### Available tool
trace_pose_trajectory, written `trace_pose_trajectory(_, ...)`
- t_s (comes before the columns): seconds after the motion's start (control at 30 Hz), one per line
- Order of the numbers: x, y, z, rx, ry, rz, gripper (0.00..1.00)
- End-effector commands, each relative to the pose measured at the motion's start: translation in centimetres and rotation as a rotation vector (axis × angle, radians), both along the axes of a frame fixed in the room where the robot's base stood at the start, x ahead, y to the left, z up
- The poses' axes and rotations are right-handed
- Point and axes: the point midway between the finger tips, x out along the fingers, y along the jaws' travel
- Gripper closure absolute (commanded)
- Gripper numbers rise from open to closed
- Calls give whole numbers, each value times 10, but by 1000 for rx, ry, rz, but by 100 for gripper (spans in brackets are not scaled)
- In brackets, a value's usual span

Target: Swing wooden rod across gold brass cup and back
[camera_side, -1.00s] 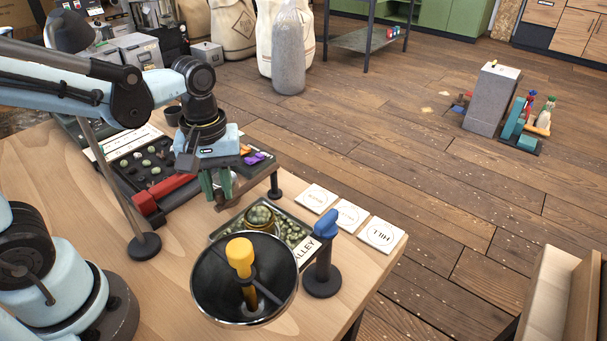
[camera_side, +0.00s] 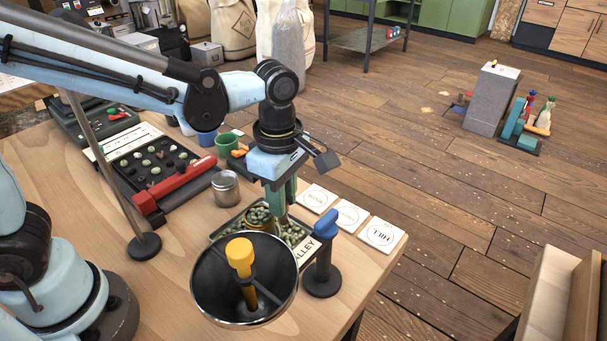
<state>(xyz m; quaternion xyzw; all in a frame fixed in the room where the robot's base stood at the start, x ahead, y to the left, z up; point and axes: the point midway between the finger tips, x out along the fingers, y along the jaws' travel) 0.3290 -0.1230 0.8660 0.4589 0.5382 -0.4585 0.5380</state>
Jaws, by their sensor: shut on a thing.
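The gold brass cup (camera_side: 250,222) sits in the dark tray of green beans, and the dark bowl in front hides its lower part. My gripper (camera_side: 281,208) points down over the tray, just right of and behind the cup. Its green fingers are shut on the wooden rod, of which only a short piece shows at the fingertips. I cannot tell whether the rod touches the cup or beans.
A dark bowl (camera_side: 211,284) with a yellow-topped post stands in front. A blue-topped post (camera_side: 325,255) stands to its right. White cards (camera_side: 381,234) lie at the table edge. A metal canister (camera_side: 225,189), green cup (camera_side: 226,143) and bean board (camera_side: 118,169) are left.

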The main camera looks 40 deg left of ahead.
Motion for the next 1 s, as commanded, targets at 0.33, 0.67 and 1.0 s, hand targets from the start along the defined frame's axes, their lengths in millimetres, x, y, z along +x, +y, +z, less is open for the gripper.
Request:
trace_pose_trajectory(0.33, 19, -13, 0, -1, 1, 169, 100)
trace_pose_trajectory(0.67, 24, -16, 0, -1, 1, 209, 100)
trace_pose_trajectory(1.0, 24, -15, 0, -1, 1, 208, 70)
